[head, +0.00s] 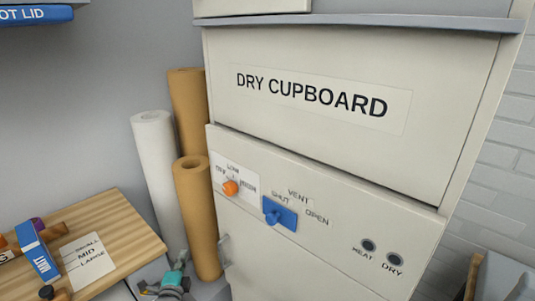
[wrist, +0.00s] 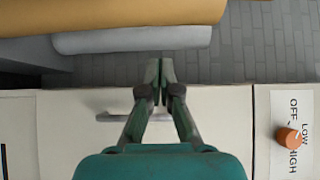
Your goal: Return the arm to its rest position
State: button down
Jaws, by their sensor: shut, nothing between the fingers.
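My gripper (head: 170,283) is teal with dark fingers and shows low in the head view, left of the dry cupboard (head: 320,60) and in front of the paper rolls. In the wrist view my gripper (wrist: 159,84) has its two fingertips together with nothing held between them. Behind the fingers in that view lie the pale cupboard front (wrist: 60,130) and a grey bar handle (wrist: 112,116). The picture does not show whether the fingers touch the handle. The rest of my arm is out of view.
The cupboard has an orange knob (head: 231,187), a blue vent slider (head: 279,211) and two dark round lamps (head: 369,245). A white roll (head: 157,170) and brown rolls (head: 197,205) stand beside it. A wooden table (head: 125,225) with small items is at left.

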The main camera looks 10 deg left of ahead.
jog(key=s+d+f+n, duration=0.2)
jog(key=s+d+f, duration=0.2)
jog(key=d, duration=0.6)
jog(key=s+d+f+n, duration=0.2)
jog(key=s+d+f, duration=0.25)
jog(key=d, duration=0.65)
jog(key=s+d+f+n, duration=0.25)
jog(key=d+f, duration=0.25)
jog(key=d, duration=0.5)
jog(key=s+d+n, duration=0.3)
jog(key=s+d, duration=1.1)
jog(key=s, duration=0.2)
jog(key=s+d+r+n+g+h, duration=0.1)
jog(key=s+d+r+n, duration=0.2)
jog(key=s+r, duration=0.7)
jog(key=s+d+r+n+g+h, duration=0.2)
jog(key=s+d+r, duration=0.5)
jog(key=s, duration=1)
notch_tip(320, 180, up, 3)
jog(key=shift+d+f+n, duration=0.1)
jog(key=shift+d+n, duration=0.05)
jog(key=shift+n, duration=0.6)
